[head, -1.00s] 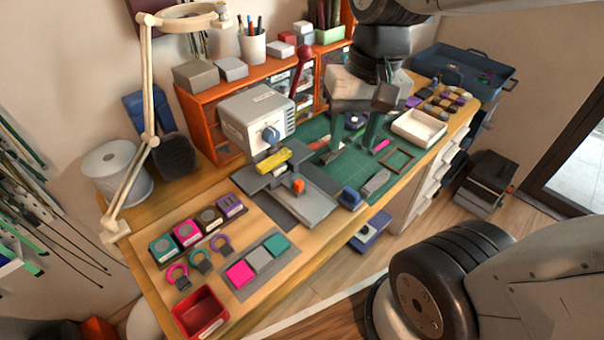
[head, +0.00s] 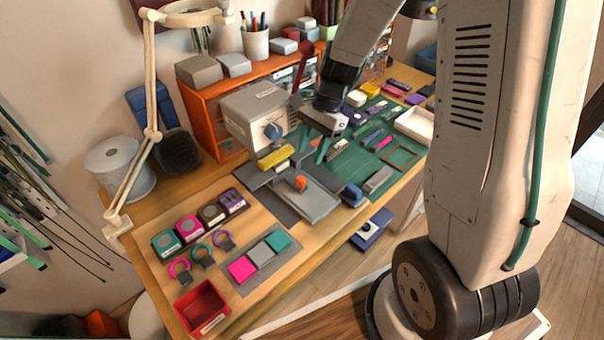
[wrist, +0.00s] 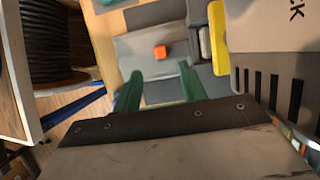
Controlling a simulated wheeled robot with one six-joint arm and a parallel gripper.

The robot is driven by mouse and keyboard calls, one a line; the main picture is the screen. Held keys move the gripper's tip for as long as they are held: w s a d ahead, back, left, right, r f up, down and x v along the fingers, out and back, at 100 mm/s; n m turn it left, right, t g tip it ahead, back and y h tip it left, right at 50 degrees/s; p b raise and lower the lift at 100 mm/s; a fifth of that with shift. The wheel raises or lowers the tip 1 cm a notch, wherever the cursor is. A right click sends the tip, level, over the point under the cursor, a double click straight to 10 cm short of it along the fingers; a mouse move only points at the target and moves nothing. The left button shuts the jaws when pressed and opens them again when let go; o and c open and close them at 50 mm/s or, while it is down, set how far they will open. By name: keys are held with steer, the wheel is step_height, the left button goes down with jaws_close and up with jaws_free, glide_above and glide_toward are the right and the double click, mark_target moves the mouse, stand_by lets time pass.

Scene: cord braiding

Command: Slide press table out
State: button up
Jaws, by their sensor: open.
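The press (head: 255,112) is a grey box with a blue knob at the back middle of the bench. A yellow bar (head: 276,158) sits at its front, and it also shows in the wrist view (wrist: 218,38). The press table (head: 312,200) is a flat grey plate in front of it, with an orange knob (head: 299,184) on top. In the wrist view the orange knob (wrist: 160,51) lies ahead, between the lines of my green fingers. My gripper (wrist: 160,78) is open and empty. In the head view it hangs just right of the press, above and behind the plate.
A blue block (head: 352,195) stands by the plate's right end. The green mat (head: 375,150) to the right holds small tools and a frame. Colored blocks and a red tray (head: 201,307) lie at front left. A lamp arm (head: 150,100) stands at left.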

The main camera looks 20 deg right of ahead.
mark_target(301, 178)
steer(key=x, duration=0.8)
steer(key=shift+w+f, duration=0.1)
